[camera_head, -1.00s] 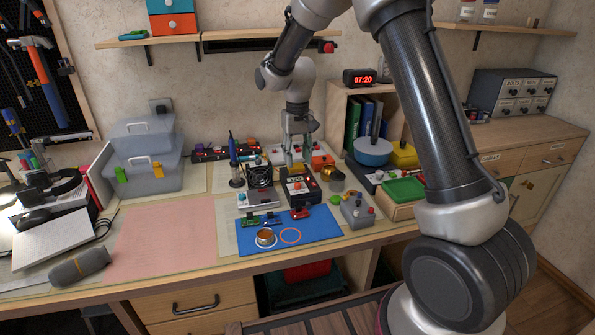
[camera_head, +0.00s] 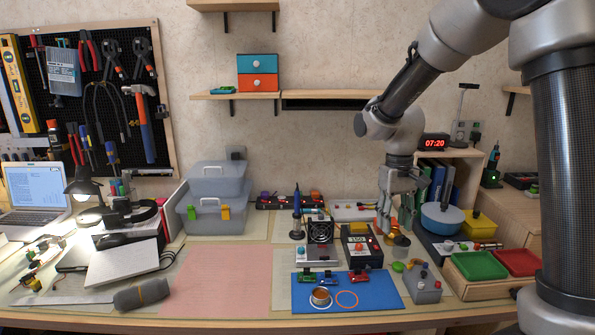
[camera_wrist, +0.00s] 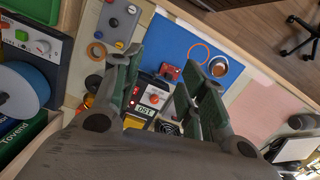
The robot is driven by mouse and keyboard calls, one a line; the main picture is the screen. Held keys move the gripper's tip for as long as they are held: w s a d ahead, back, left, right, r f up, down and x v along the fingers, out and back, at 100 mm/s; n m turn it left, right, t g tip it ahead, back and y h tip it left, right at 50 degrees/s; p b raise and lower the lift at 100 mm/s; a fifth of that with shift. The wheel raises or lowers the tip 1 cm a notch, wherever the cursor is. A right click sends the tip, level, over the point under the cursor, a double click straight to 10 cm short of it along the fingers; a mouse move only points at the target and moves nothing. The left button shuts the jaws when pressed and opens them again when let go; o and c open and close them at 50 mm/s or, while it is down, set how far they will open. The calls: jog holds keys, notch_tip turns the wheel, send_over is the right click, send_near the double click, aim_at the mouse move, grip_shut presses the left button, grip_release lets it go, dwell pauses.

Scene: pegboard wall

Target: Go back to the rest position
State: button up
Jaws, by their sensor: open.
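My gripper (camera_head: 396,212) hangs from my arm above the workbench at the right, pointing down, with its fingers apart and nothing between them. In the wrist view its two fingers (camera_wrist: 155,95) stand apart above a small black device with a red knob (camera_wrist: 154,97), which also shows in the head view (camera_head: 360,247). Whether the fingers touch anything on the bench is hard to tell, but they appear to hang above it.
A blue mat (camera_head: 380,291) holds a copper-coloured roll (camera_head: 320,296) and an orange ring (camera_head: 347,299). The pink mat (camera_head: 222,281) is clear.

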jog(key=s+d+r+t, duration=0.2)
jog(key=s+d+r, duration=0.1)
jog(key=s, duration=0.4)
jog(key=s+d+r+m+t, duration=0.1)
jog(key=s+d+r, duration=0.2)
jog(key=s+r, duration=0.2)
jog(key=s+d+r+m+t, duration=0.1)
jog(key=s+d+r, duration=0.3)
jog(key=s, duration=0.6)
jog(key=shift+s+r+t, duration=0.15)
jog(key=shift+r+t, duration=0.15)
jog(key=shift+t, duration=0.5)
